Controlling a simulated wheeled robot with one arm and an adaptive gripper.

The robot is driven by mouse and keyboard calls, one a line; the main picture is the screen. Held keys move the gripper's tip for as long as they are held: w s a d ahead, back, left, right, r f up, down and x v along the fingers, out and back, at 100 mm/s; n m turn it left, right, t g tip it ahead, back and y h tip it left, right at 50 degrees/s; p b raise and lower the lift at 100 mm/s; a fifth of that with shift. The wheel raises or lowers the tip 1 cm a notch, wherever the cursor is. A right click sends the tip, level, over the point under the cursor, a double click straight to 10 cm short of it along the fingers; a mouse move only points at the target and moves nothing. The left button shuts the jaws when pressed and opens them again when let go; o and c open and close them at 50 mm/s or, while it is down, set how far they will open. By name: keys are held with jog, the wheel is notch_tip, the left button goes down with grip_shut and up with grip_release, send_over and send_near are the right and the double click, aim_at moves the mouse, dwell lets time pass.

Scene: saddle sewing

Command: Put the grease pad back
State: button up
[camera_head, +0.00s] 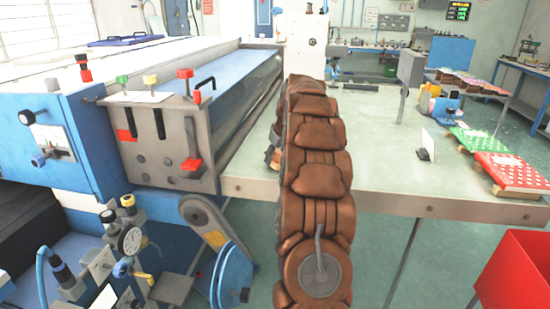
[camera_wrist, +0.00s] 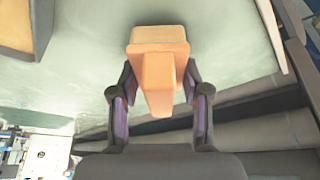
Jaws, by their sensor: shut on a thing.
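In the wrist view my gripper (camera_wrist: 157,82) is shut on an orange-tan block (camera_wrist: 158,48) with a wide head and a narrower tapered part between the two fingers. I take this block to be the grease pad, though no marking confirms it. It is over the pale green tabletop (camera_wrist: 90,70), and I cannot tell whether it touches the top. In the head view my brown arm hides most of the gripper and the block.
A tan, dark-edged thing (camera_wrist: 18,28) lies at the wrist view's upper left. In the head view, a blue and grey machine (camera_head: 165,140) stands left of the green table (camera_head: 400,165). A white upright plate (camera_head: 428,145) and red and green spotted boards (camera_head: 510,172) are at the right.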

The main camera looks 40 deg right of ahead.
jog(key=shift+f, duration=0.3)
jog(key=shift+f, duration=0.1)
jog(key=o, duration=1)
jog(key=b+v, duration=0.1)
jog(key=v, duration=1.1)
jog(key=shift+b, duration=0.35)
